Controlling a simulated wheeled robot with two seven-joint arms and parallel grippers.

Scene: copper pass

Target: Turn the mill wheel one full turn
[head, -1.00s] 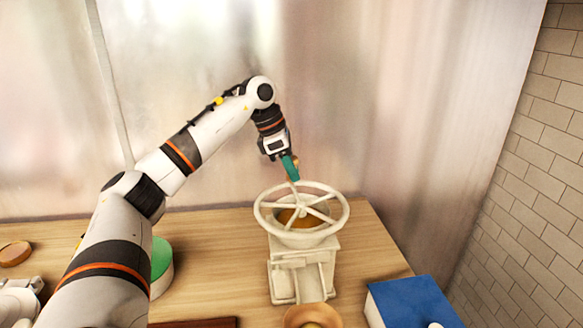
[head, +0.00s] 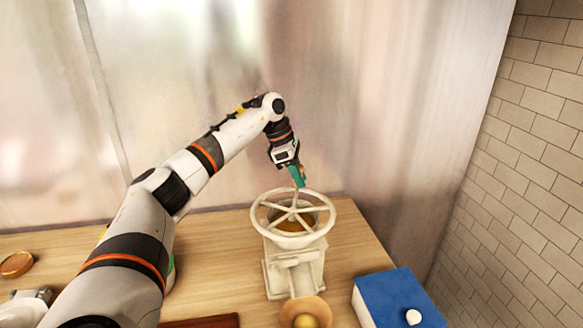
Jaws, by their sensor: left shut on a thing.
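The cream mill (head: 291,268) stands on the wooden counter, with a spoked wheel (head: 262,226) lying flat on its top. Brown contents show between the spokes. My left gripper (head: 298,182) reaches down from above to the far side of the wheel. Its green fingers are shut on a part of the wheel, seemingly a handle post at the rim; the fingers mostly hide it.
A brown bowl (head: 318,306) with a yellowish round thing (head: 306,321) sits in front of the mill. A blue box (head: 395,290) with a white knob (head: 413,317) is at right. A round wooden disc (head: 16,263) lies far left. A wall stands behind the counter.

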